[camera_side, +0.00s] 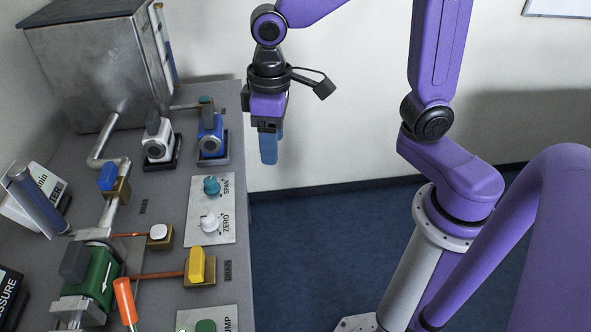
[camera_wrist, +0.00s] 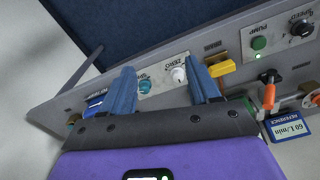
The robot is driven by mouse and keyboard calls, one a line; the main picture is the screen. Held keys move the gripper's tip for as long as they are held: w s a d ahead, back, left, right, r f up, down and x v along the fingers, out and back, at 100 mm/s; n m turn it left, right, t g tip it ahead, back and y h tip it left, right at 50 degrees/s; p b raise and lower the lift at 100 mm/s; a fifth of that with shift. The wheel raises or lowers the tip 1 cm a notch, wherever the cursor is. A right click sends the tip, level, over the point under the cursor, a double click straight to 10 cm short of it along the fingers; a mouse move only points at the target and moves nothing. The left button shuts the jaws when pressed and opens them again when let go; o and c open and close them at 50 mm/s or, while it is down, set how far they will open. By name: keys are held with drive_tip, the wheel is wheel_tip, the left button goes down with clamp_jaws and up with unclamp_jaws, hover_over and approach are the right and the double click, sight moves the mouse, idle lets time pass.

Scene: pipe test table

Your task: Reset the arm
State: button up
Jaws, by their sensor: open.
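My gripper (camera_side: 268,146) hangs in the air off the right edge of the pipe test table (camera_side: 180,210), fingers pointing down. In the side view its blue fingers overlap and look like one. In the wrist view my gripper (camera_wrist: 165,92) shows two blue fingers apart with nothing between them. Beyond the fingers lie the teal SPAN knob (camera_wrist: 144,86) and the white ZERO knob (camera_wrist: 179,75), both apart from the gripper.
A metal tank (camera_side: 90,70) stands at the table's back left. Valves with white (camera_side: 158,140), blue (camera_side: 211,135) and yellow (camera_side: 196,265) parts rise from the table. A green valve body (camera_side: 95,275) with an orange handle (camera_side: 125,300) is at front. Open floor (camera_side: 320,240) lies right.

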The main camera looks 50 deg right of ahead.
drive_tip(key=s+d+f+n, duration=0.1)
drive_tip(key=s+d+n, duration=0.2)
drive_tip(key=s, duration=0.5)
drive_tip(key=s+d+f+n, duration=0.1)
drive_tip(key=s+d+n, duration=0.2)
drive_tip(key=s+d, duration=0.3)
drive_tip(key=shift+s, duration=1.15)
idle(0.8)
drive_tip(key=o, duration=0.7)
drive_tip(key=shift+w+a, duration=0.3)
drive_tip(key=shift+w, duration=0.1)
drive_tip(key=shift+o, duration=0.2)
drive_tip(key=w+a+r+m+t+y, duration=0.1)
drive_tip(key=w+a+t+y, duration=0.2)
drive_tip(key=w+a, duration=0.75)
drive_tip(key=w+a+r+m+t+y, duration=0.1)
drive_tip(key=w+a+t+y, duration=0.15)
drive_tip(key=w, duration=1.55)
drive_tip(key=w+a+r+m+t+y, duration=0.1)
drive_tip(key=w+a+t+y, duration=0.2)
drive_tip(key=w+a, duration=0.8)
drive_tip(key=w+a+f, duration=0.1)
drive_tip(key=w, duration=0.2)
drive_tip(key=w+f, duration=0.2)
drive_tip(key=w, duration=0.1)
drive_tip(key=w+a+f, duration=0.1)
drive_tip(key=w+f, duration=0.1)
drive_tip(key=w, duration=0.1)
drive_tip(key=shift+a+f, duration=0.1)
drive_tip(key=shift+a, duration=0.25)
